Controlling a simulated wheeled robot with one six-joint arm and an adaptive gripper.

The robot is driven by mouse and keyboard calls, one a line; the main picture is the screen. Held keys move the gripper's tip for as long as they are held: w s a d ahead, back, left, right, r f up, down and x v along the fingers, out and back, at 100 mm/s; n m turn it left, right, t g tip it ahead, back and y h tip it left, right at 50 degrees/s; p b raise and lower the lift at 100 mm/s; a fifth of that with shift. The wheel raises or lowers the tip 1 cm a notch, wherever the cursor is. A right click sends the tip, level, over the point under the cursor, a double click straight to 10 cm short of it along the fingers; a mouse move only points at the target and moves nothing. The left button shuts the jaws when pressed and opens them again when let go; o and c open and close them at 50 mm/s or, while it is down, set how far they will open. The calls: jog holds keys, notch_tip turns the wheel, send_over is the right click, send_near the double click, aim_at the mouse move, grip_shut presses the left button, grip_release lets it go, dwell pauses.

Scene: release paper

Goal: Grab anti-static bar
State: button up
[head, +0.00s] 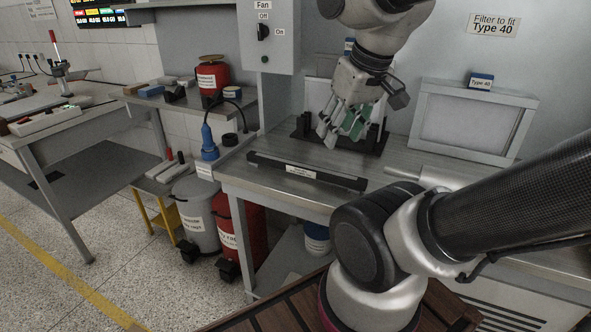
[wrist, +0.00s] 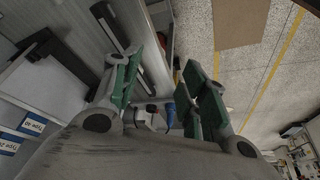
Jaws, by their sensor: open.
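The anti-static bar is most likely the long black bar (head: 305,171) with a white label in its middle. It lies along the front edge of the grey bench (head: 408,160). The label's writing is too small to read. My gripper (head: 343,134) is open and empty above the bench, behind and above the bar, apart from it, with its fingers pointing down. In the wrist view, the open fingers with green pads (wrist: 165,92) frame the view. A dark bar (wrist: 154,74) shows between them on the bench, partly hidden by the left finger.
A black stand (head: 372,143) is behind my gripper. A framed grey filter panel (head: 462,126) leans at the back right, with a small blue-labelled box on top. A pale rod lies right of the bar.

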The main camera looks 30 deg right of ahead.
jog(key=d+f+g, duration=0.1)
jog(key=w+d+f+m+g, duration=0.1)
jog(key=f, duration=0.1)
jog(key=w+d+f+m, duration=0.1)
jog(key=f, duration=0.1)
jog(key=shift+w+g, duration=0.1)
jog(key=shift+g, duration=0.3)
jog(key=m+t+y, duration=0.2)
jog(key=m+y, duration=0.1)
jog(key=m, duration=2)
send_near(303, 166)
jog(key=f, duration=0.2)
jog(key=shift+s+a+f, duration=0.2)
jog(key=shift+a+f, duration=0.05)
jog(key=shift+f, duration=0.05)
jog(key=shift+w+d+r+m, duration=0.1)
jog(key=shift+w+m, duration=0.2)
jog(key=shift+m, duration=0.8)
jog(key=shift+w+d+m, duration=0.1)
jog(key=shift+w+m, duration=0.05)
jog(key=shift+m, duration=0.75)
jog(key=shift+h, duration=0.3)
jog(key=x, duration=0.7)
jog(key=shift+w+a, duration=0.35)
jog(key=shift+a, duration=0.1)
grip_shut()
